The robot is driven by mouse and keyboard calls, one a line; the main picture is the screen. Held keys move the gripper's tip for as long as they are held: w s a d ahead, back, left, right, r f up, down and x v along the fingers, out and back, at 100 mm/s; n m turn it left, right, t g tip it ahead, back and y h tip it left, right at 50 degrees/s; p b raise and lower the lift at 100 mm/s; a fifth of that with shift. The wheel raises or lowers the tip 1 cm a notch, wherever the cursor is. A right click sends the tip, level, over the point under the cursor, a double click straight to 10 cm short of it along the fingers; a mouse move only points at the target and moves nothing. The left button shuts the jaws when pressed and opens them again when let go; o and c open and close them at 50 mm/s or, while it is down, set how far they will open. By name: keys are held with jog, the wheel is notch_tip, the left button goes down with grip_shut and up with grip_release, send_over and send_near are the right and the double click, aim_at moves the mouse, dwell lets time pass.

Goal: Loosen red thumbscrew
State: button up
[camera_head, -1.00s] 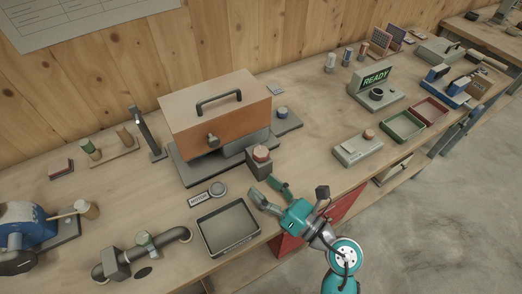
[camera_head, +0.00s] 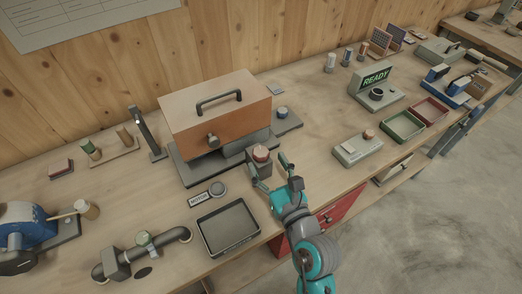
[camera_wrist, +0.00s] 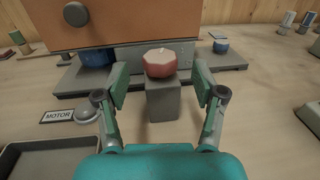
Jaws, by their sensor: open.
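The red thumbscrew (camera_wrist: 160,63) sits on top of a grey block (camera_wrist: 163,102) in front of the orange-brown mixer housing (camera_wrist: 110,18). In the head view the thumbscrew (camera_head: 261,153) is at the front right of the housing. My gripper (camera_wrist: 161,82) is open, with its green-padded fingers on the left and right of the block. The fingers stand apart from the thumbscrew, and a gap shows on both sides. In the head view my gripper (camera_head: 268,166) is close to the block on its front right side.
A dark tray (camera_head: 229,228) lies at the front edge, left of my arm. A MOTOR label (camera_head: 199,199) and a round grey button (camera_head: 217,188) lie behind it. A blue knob (camera_head: 282,112) is behind the thumbscrew.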

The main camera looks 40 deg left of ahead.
aim_at(265, 158)
jog(key=shift+x, duration=2.35)
jog(key=c, duration=1.2)
